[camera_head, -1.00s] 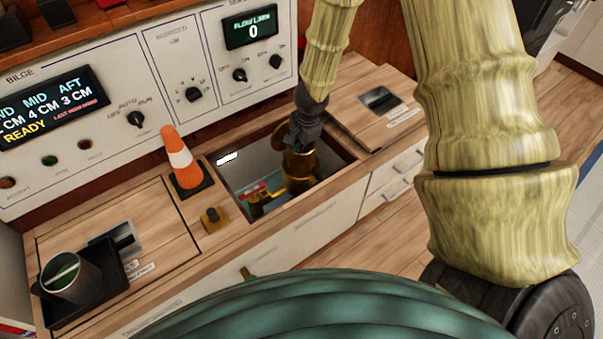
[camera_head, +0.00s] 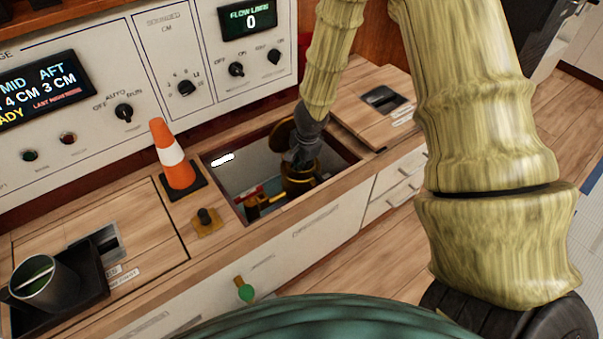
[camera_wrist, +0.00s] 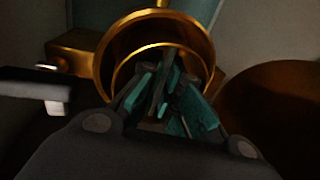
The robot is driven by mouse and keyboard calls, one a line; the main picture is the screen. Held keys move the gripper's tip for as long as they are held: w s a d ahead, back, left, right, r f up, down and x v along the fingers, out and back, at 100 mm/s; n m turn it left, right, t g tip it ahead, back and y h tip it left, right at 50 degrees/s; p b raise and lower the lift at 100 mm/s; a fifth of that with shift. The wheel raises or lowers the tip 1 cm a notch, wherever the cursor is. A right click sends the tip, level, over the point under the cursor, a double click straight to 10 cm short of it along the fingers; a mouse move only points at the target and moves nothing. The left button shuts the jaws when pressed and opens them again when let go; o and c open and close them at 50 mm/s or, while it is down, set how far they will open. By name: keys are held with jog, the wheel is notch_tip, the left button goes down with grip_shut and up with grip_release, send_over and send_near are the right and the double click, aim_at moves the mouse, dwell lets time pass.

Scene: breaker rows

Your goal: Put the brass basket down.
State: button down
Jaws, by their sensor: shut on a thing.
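In the head view my gripper (camera_head: 303,160) reaches down into the open hatch in the counter, just above a brass cylinder (camera_head: 298,182). In the wrist view the cylinder's wide round rim (camera_wrist: 102,52) surrounds a thinner brass ring, which appears to be the brass basket's rim (camera_wrist: 150,46). My gripper's teal fingers (camera_wrist: 168,88) are inside this ring, shut on the basket. The basket's body is hidden by the cylinder and the fingers. I cannot tell whether the basket touches the bottom.
A darker round brass disc (camera_head: 281,134) stands beside the cylinder. An orange and white cone (camera_head: 175,157) and a small brass fitting (camera_head: 206,220) stand left of the hatch opening. A dark tray (camera_head: 80,283) with a cup (camera_head: 42,280) lies farther left. The control panel (camera_head: 150,60) rises behind.

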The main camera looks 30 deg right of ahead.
jog(key=shift+f+b, duration=1)
jog(key=shift+f, duration=0.4)
jog(key=shift+f, duration=0.1)
jog(key=c, duration=1.6)
grip_release()
jog(key=shift+c, duration=0.2)
notch_tip(320, 180, up, 12)
jog(key=s+p, duration=0.2)
jog(key=p, duration=0.7)
jog(key=shift+s+d, duration=0.15)
